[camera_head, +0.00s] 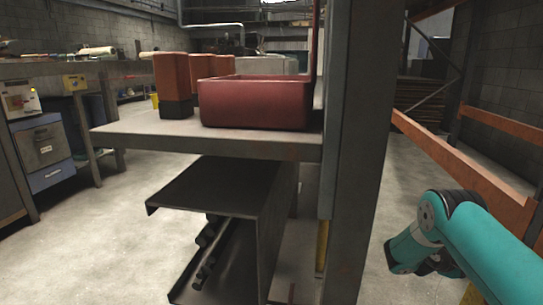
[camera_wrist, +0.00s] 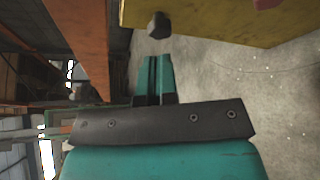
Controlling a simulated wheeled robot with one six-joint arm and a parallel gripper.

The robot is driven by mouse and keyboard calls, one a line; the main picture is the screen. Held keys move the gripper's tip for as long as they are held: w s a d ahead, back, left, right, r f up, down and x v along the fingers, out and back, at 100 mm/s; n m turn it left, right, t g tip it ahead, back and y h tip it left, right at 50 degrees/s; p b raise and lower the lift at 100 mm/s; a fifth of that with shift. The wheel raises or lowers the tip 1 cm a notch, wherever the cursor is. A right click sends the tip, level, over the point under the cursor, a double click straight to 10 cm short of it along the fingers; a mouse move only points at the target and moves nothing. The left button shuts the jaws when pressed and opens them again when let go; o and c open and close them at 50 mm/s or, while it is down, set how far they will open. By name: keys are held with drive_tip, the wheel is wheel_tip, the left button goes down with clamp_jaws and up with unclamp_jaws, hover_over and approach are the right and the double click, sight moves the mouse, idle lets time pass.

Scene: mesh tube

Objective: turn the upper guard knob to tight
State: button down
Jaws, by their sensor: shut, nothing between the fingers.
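In the wrist view a small dark faceted knob (camera_wrist: 159,25) stands out from the edge of a yellow panel (camera_wrist: 205,20) at the top. I cannot tell whether it is the upper guard knob, nor how far it is turned. My gripper (camera_wrist: 155,60) has its two teal fingers together with nothing between them. The fingertips point toward the dark knob and appear apart from it. In the head view my teal arm reaches in at the lower right, and its gripper is not visible there. No knob can be made out in the head view.
A grey post (camera_head: 357,150) stands left of my arm. A shelf (camera_head: 120,140) holds a red bin (camera_head: 255,103) and brown-red blocks (camera_head: 172,78). An orange rail (camera_head: 460,160) runs along the right. In the wrist view an orange beam (camera_wrist: 85,40) lies left of the fingers.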

drive_tip(key=d, duration=0.6)
drive_tip(key=shift+s+b, duration=0.45)
drive_tip(key=shift+d, duration=0.2)
drive_tip(key=shift+s+f, duration=0.1)
drive_tip(key=shift+f, duration=0.05)
idle(0.8)
drive_tip(key=shift+s+p, duration=0.1)
drive_tip(key=shift+p, duration=0.35)
drive_tip(key=w+a, duration=0.1)
drive_tip(key=a, duration=0.5)
drive_tip(key=shift+a, duration=0.15)
